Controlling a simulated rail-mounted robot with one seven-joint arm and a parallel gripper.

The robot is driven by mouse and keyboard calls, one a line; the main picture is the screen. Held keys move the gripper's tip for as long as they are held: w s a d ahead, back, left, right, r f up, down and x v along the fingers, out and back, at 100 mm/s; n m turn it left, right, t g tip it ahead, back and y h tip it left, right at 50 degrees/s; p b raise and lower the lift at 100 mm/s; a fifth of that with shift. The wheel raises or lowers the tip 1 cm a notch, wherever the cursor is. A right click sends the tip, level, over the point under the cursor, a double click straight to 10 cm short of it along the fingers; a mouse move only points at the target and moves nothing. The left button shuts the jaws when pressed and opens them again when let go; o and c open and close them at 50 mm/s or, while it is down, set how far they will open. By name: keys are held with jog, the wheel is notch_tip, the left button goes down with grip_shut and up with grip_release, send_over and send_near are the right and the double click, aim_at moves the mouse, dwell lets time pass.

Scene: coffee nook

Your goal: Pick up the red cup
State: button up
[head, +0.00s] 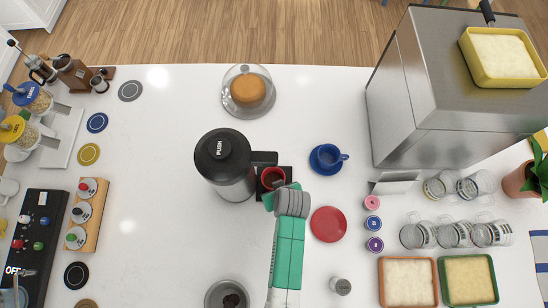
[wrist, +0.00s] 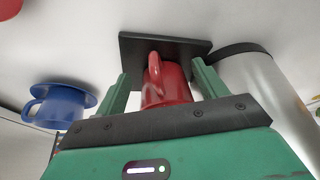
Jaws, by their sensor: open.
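The red cup (head: 270,180) stands on a dark square base (head: 287,174), beside the black-topped dispenser, in the head view. In the wrist view the red cup (wrist: 166,86) shows its handle, with the dark base (wrist: 135,48) behind it. My green gripper (wrist: 162,92) is open, one finger on each side of the cup, with gaps visible between fingers and cup. In the head view my gripper (head: 280,190) overlaps the cup's lower right edge and hides part of it.
The black-topped dispenser (head: 224,165) stands close left of the cup. A blue cup (head: 329,155) on a blue saucer is to the right. A red saucer (head: 328,224) lies right of my arm. A cake under a glass dome (head: 248,91) is behind.

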aim_at(272, 181)
jog(key=w, duration=0.1)
jog(key=w+a, duration=0.1)
jog(key=w, duration=0.1)
jog(key=shift+w+a+f, duration=0.25)
jog(key=shift+w+f, duration=0.05)
jog(key=shift+w, duration=0.1)
jog(key=shift+f, duration=0.2)
jog(key=c, duration=0.8)
jog(key=shift+r, duration=0.1)
